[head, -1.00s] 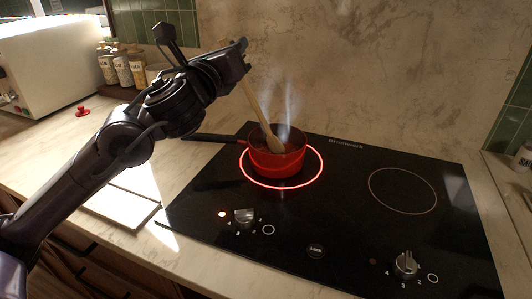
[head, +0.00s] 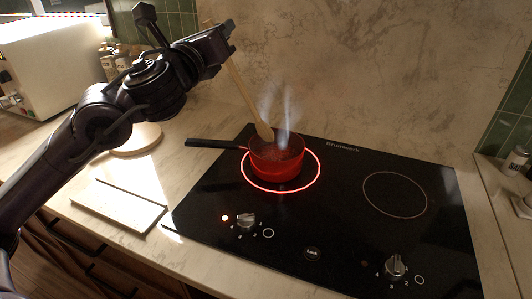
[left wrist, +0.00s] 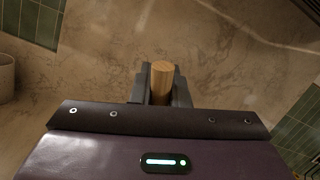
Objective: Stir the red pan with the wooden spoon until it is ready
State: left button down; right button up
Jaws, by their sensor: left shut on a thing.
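The red pan (head: 277,163) sits on the left cooking zone, inside a glowing red ring. Pale steam rises from it, and its dark handle (head: 215,143) points left. My left gripper (head: 229,43) is above and left of the pan, shut on the upper handle of the wooden spoon (head: 244,88). The spoon slants down to the right, and its head is at the pan's back-left rim; I cannot tell whether it dips inside or hangs just above. The left wrist view shows the handle's end (left wrist: 162,72) between the fingers (left wrist: 162,97). My right gripper is out of view.
The black cooktop (head: 330,220) has a lit red light by its left knob (head: 246,220) and an unlit right zone (head: 395,194). A stone backsplash (head: 370,70) stands behind. A pale board (head: 118,205) lies on the counter at left; jars (head: 122,60) stand behind my arm.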

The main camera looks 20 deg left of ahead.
pick_arm(q)
notch_tip(320, 180, up, 6)
jog(key=p, duration=0.5)
jog(key=shift+s+a+r, duration=0.2)
jog(key=shift+a, duration=0.05)
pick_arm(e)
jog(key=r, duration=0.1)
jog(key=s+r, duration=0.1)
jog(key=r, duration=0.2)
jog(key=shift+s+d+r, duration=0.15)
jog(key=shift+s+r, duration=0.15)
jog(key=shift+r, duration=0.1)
